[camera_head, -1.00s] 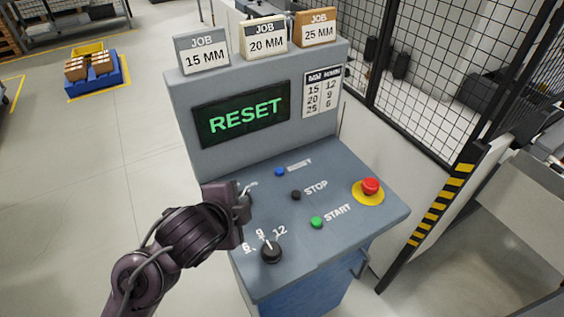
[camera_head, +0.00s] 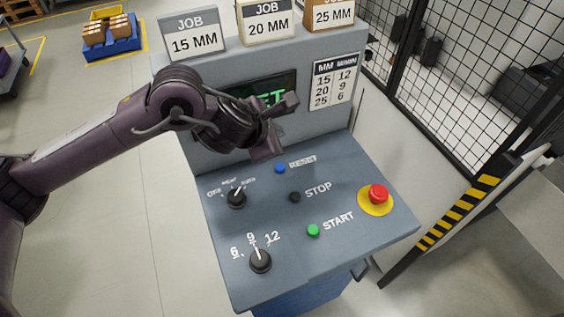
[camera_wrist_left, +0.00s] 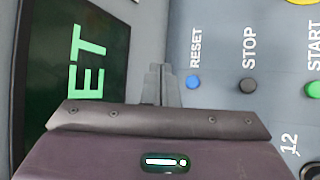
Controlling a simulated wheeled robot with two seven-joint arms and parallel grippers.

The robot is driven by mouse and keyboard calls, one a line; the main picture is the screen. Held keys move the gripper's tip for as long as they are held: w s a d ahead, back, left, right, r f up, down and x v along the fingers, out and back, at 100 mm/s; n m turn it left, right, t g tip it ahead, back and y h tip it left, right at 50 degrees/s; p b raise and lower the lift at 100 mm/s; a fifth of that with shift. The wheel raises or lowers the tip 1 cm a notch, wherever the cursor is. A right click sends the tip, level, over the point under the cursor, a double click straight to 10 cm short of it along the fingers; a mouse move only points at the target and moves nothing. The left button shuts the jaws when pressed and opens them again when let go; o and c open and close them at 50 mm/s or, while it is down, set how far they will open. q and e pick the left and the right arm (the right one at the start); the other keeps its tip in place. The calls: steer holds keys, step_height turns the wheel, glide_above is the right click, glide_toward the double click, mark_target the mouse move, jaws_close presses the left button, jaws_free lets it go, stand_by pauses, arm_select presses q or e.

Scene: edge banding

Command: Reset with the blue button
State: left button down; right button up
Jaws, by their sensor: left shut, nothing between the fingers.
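The blue button (camera_head: 280,169) sits at the back of the sloped console top, left of its RESET label; it also shows in the left wrist view (camera_wrist_left: 193,82). My left gripper (camera_head: 278,128) is shut and empty, above and slightly behind the blue button, in front of the screen (camera_head: 283,90). In the left wrist view its closed fingers (camera_wrist_left: 160,84) appear just left of the button, apart from it. The arm covers most of the screen; green letters "ET" show in the wrist view (camera_wrist_left: 88,62). My right gripper is not in view.
Near the button are the black STOP button (camera_head: 295,197), green START button (camera_head: 313,230), red emergency stop (camera_head: 378,193) on yellow, a selector knob (camera_head: 237,199) and a speed knob (camera_head: 260,261). Job signs (camera_head: 192,34) stand on top. A mesh fence (camera_head: 470,90) is at right.

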mark_target(277, 170)
arm_select(q)
step_height(277, 170, down, 8)
steer(key=b, duration=0.7)
steer(key=shift+f, duration=0.45)
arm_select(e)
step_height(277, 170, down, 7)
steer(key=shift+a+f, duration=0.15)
arm_select(q)
steer(key=shift+r, duration=0.1)
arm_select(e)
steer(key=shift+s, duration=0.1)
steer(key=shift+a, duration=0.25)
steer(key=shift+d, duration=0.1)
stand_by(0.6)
arm_select(q)
steer(key=shift+f+b, duration=0.45)
steer(key=shift+b, duration=0.35)
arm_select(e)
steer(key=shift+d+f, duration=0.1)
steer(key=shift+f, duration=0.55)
